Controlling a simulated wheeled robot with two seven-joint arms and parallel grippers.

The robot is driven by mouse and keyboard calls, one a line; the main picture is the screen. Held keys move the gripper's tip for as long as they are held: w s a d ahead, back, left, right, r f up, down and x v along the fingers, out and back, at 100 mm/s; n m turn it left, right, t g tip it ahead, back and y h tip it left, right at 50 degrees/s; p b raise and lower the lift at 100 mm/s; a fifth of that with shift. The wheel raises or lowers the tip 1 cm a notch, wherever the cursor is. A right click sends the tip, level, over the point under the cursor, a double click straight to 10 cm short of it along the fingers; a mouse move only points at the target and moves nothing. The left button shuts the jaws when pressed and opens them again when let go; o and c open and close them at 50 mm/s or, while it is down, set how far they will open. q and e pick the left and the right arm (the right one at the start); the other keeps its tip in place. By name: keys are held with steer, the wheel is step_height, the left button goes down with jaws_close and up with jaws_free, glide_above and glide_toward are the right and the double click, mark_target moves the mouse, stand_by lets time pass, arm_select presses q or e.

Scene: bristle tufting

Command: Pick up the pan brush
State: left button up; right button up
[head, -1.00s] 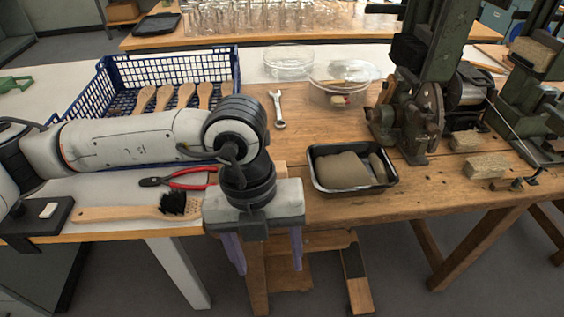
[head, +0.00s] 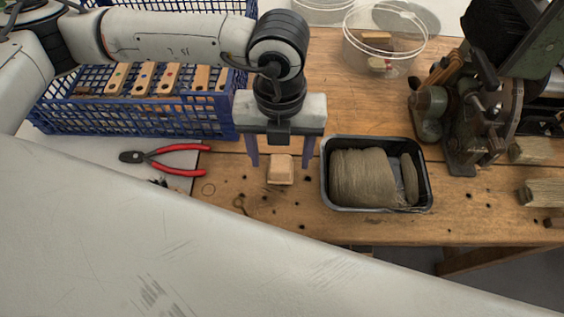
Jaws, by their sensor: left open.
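My left gripper (head: 280,160) is open, fingers pointing down over the wooden bench. A small pale wooden block (head: 281,169) shows between its fingers in the picture; I cannot tell whether they touch it. A few dark bristle tips (head: 158,182) show left of the gripper, just below the red-handled pliers (head: 165,158). They look like the black-bristled, wooden-handled brush seen earlier; the rest of it is hidden behind a large pale surface close to the camera. My right gripper is not in view.
A blue crate (head: 130,119) with several wooden pieces stands behind and left. A black tray (head: 428,190) with coiled fibre lies right of my left gripper. A clear tub (head: 362,55) and a green machine (head: 470,110) stand farther back.

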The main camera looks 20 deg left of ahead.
mark_target(280, 163)
arm_select(q)
steer(key=shift+w+a+f+p, duration=0.1)
steer(key=shift+f+p, duration=0.2)
steer(key=shift+f, duration=1.2)
steer(key=shift+w+f+p, duration=0.1)
steer(key=shift+f+p, duration=0.15)
steer(key=shift+f, duration=1.25)
steer(key=c, duration=1.1)
steer(key=shift+c, duration=0.2)
step_height(280, 163, up, 10)
steer(key=shift+r+b, duration=0.1)
steer(key=shift+b, duration=0.4)
